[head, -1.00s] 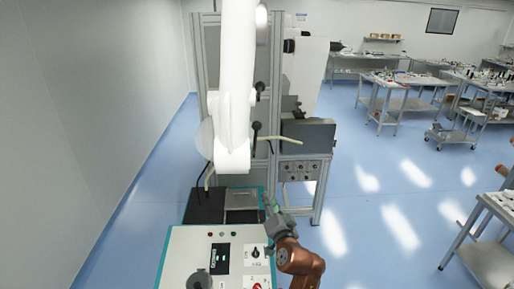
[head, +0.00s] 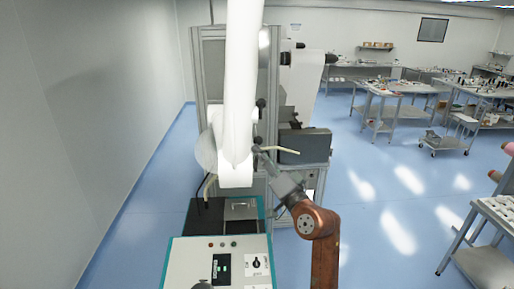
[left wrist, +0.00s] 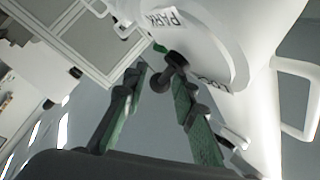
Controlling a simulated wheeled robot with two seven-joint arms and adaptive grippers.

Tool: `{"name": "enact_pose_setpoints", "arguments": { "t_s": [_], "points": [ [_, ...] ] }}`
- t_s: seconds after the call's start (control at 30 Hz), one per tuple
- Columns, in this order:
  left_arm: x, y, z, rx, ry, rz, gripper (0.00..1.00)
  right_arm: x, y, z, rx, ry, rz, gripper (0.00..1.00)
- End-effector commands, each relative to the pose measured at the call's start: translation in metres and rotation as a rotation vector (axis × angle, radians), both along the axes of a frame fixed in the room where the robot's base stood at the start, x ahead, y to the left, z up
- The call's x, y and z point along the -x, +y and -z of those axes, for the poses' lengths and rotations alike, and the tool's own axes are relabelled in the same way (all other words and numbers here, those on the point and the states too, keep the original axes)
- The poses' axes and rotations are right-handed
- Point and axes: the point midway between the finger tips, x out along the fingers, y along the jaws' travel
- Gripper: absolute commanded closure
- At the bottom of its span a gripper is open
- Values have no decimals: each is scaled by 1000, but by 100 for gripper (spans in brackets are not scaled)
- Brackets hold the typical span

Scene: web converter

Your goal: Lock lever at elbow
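The lever is dark with a rounded knob (left wrist: 176,60) on a white round housing (left wrist: 205,35) in the left wrist view. A PARK label (left wrist: 163,18) is beside it; a second label (left wrist: 214,84) is partly readable. In the head view the housing is the elbow (head: 236,165) at the foot of the white vertical arm. My left gripper (head: 262,152) is at the elbow's right side and hides much of the lever. In the left wrist view its green-padded fingers (left wrist: 160,80) are apart, with the knob at their tips. Contact is unclear. My right gripper is out of view.
The grey machine frame (head: 200,80) stands behind the elbow. A grey box (head: 305,146) with a pale rod is close right of the gripper. A control panel (head: 190,262) stands in front, below. Open blue floor lies to the right, before the work tables.

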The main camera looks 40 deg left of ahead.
Motion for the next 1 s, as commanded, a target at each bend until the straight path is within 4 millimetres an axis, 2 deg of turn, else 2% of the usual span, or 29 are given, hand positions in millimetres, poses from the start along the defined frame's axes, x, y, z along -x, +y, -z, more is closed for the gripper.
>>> {"name": "enact_pose_setpoints", "arguments": {
  "t_s": [0.17,0.5,0.87,1.0],
  "points": [
    [-5,18,-6,-1,0,-1,75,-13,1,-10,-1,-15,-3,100],
    [-5,23,-5,0,-2,-2,75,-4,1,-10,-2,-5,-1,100],
    [-4,23,-6,-1,-1,-2,99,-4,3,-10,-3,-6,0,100],
    [-5,23,-6,-2,-2,0,100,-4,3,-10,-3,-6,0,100]
  ]
}}
